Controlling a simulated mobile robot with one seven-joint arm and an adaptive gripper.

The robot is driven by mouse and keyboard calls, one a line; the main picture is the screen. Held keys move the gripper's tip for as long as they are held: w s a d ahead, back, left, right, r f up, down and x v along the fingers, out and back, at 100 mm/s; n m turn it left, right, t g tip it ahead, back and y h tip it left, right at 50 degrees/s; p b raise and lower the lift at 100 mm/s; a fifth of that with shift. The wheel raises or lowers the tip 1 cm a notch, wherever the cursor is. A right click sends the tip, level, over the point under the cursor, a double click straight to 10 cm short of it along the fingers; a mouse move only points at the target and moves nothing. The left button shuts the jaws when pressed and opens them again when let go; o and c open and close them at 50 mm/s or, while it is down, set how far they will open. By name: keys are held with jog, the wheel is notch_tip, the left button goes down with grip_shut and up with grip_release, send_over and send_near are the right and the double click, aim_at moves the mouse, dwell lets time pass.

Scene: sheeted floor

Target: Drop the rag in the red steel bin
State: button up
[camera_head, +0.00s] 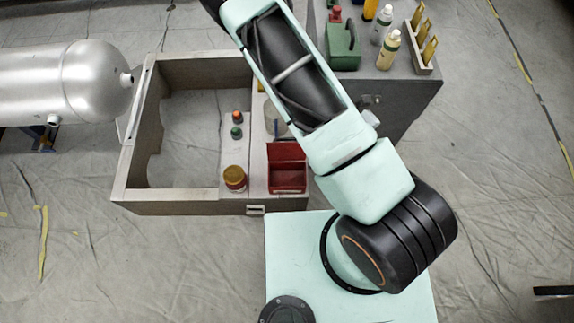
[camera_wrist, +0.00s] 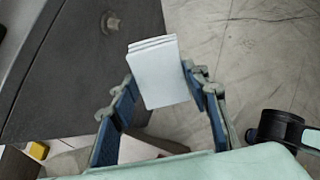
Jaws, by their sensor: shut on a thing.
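The rag (camera_wrist: 158,85) is a pale, folded, layered cloth in the wrist view. My gripper (camera_wrist: 158,72) is shut on it, with a blue-lined finger on each side. In the head view my arm runs off the top edge, so the gripper and the rag do not show there. The red steel bin (camera_head: 287,178) is a small open red box on the front right part of the grey bench unit, left of my arm. The bin cannot be made out in the wrist view.
The bench unit (camera_head: 181,208) has a large opening. A jar (camera_head: 235,178) and two small capped items stand left of the bin. A silver tank (camera_head: 60,80) lies at left. A dark cabinet (camera_head: 405,100) at right carries bottles (camera_head: 389,48), a green box (camera_head: 344,50) and a rack (camera_head: 424,55).

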jog(key=s+a+f+m+g+y+b, duration=0.25)
jog(key=a+f, duration=0.25)
jog(key=f, duration=0.4)
jog(key=s+a+f+m+g+y+b, duration=0.1)
jog(key=a+f+y+b, duration=0.2)
jog(key=a, duration=0.6)
jog(key=s+a+f+m+y+b, duration=0.1)
jog(key=a+f+y+b, duration=0.2)
jog(key=a, duration=0.6)
notch_tip(320, 180, down, 7)
jog(key=b, duration=0.5)
jog(key=shift+h+b, duration=0.4)
jog(key=shift+h, duration=0.05)
jog(key=shift+f, duration=0.1)
jog(key=o, duration=1.2)
jog(key=shift+n, duration=0.25)
